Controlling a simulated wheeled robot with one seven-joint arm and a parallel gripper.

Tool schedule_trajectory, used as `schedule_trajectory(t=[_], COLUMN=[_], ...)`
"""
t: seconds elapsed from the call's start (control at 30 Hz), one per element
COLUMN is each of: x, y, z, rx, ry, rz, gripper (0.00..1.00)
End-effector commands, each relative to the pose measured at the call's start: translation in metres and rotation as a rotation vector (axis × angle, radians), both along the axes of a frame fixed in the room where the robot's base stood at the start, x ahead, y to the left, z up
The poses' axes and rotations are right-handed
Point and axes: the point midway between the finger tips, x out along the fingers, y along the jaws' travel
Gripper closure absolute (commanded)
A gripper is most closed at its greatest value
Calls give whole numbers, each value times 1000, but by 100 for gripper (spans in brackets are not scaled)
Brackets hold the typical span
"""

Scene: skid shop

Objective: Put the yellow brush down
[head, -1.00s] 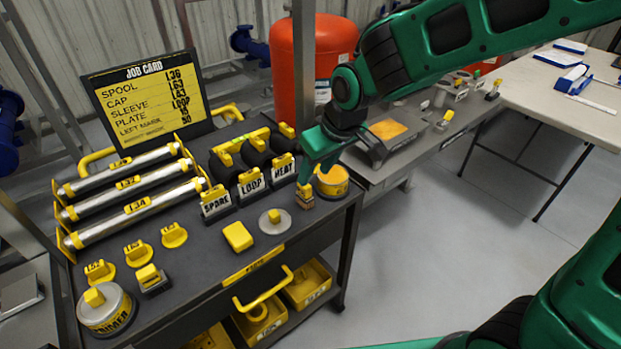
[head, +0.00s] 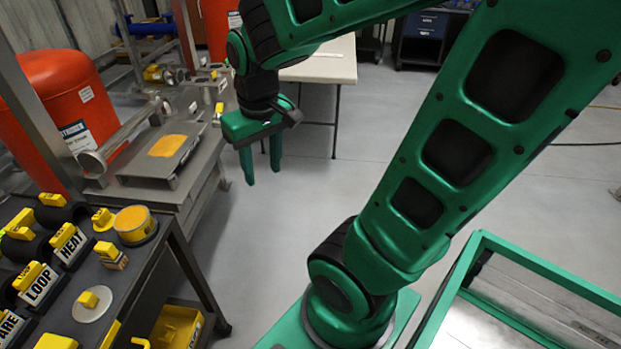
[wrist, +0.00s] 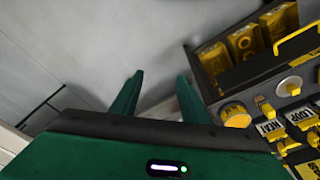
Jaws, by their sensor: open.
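The yellow brush (head: 110,256), a small block with a yellow top and a banded lower part, stands on the dark cart top (head: 140,268) in the head view. It is beside the round tin with a yellow-orange top (head: 135,222). In the wrist view the brush (wrist: 265,105) appears next to the tin (wrist: 235,115). My gripper (head: 262,177) is open and empty, above the floor to the right of the cart and well apart from the brush. Both fingers (wrist: 160,75) show in the wrist view with nothing between them.
Black holders labelled LOOP (head: 38,285) and HEAT (head: 70,246) stand left of the brush. A disc with a yellow knob (head: 92,303) lies in front. A grey bench with an orange-topped plate (head: 165,150) is behind. Open floor (head: 370,150) lies right of my gripper.

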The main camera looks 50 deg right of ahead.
Motion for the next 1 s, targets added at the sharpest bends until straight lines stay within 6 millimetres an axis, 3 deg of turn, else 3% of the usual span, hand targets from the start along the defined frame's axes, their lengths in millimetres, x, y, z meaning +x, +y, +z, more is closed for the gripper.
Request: schedule_trajectory(t=[0.03, 0.1, 0.2, 0.3, 0.87, 0.9, 1.0], x=[-27, -60, -95, -114, -119, -110, -106], y=[-20, -38, -50, -52, -53, -53, -53], z=[1, -1, -3, -4, -5, -9, -10], rx=[12, 31, 59, 77, 82, 80, 79], ry=[23, 58, 96, 118, 125, 135, 141], rz=[-94, -202, -309, -366, -383, -385, -384], gripper=[59, 59, 59, 59, 59, 59, 59])
